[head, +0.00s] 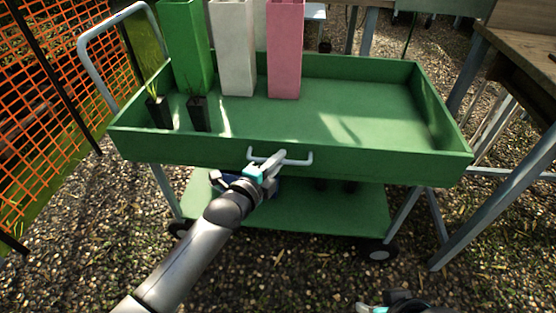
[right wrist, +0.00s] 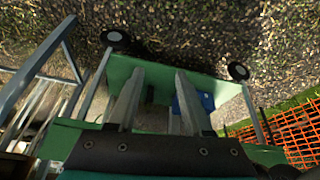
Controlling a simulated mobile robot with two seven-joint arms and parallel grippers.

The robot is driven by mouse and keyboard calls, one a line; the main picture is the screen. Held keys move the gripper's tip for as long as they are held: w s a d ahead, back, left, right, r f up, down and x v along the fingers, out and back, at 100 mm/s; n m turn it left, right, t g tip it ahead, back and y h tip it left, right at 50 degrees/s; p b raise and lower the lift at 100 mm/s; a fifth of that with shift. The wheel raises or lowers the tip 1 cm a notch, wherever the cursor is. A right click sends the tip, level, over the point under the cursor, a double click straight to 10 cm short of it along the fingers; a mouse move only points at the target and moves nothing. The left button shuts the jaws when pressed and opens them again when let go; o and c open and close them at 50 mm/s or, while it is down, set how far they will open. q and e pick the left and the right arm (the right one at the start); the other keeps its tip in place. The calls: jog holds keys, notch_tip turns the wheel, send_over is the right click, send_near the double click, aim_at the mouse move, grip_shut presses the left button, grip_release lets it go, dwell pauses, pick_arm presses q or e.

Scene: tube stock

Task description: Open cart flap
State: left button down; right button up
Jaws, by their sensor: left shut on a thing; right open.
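The green cart's front flap (head: 390,170) stands upright, closing the front of the top tray. A pale bar handle (head: 302,162) is fixed to the middle of the flap. My left gripper (head: 272,164) is shut on this handle, with its arm reaching up from the lower left. My right gripper (head: 385,304) is only partly in view at the bottom edge of the head view, low in front of the cart. In the right wrist view it is open and empty (right wrist: 158,88), with the cart's lower shelf (right wrist: 208,88) beyond its fingers.
Green (head: 187,50), white (head: 232,50) and pink (head: 285,50) tall containers stand in the tray, with two small dark pots (head: 158,112) (head: 199,113) at its left. A wooden table (head: 520,50) stands close at right. Orange netting (head: 50,90) is at left. Gravel in front is clear.

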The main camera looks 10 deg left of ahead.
pick_arm(q)
jog(key=shift+f, duration=0.1)
dwell(0.7)
jog(key=shift+s+f, duration=0.1)
jog(key=shift+s+f+b, duration=0.1)
jog(key=shift+b, duration=0.3)
jog(key=shift+s+f+m+t+h+b, duration=0.45)
jog(key=shift+t+b, duration=0.45)
jog(key=shift+b, duration=0.25)
jog(key=s+f+m+t+h+b, duration=0.1)
jog(key=b, duration=0.1)
jog(key=f+m+t+b, duration=0.1)
jog(key=t, duration=0.1)
jog(key=shift+s+t+h+b, duration=0.3)
jog(key=shift+s+h+b, duration=0.05)
jog(key=shift+s, duration=0.05)
pick_arm(e)
jog(key=w+a+r+t+y, duration=0.1)
jog(key=w+a+t+y, duration=0.1)
jog(key=a+t, duration=0.3)
jog(key=w+a+r+t+y, duration=0.2)
jog(key=a+t+y, duration=0.1)
jog(key=a+t, duration=0.3)
jog(key=shift+w+y, duration=0.3)
jog(key=shift+w, duration=0.1)
pick_arm(q)
jog(key=shift+s, duration=0.1)
pick_arm(e)
jog(key=shift+r, duration=0.1)
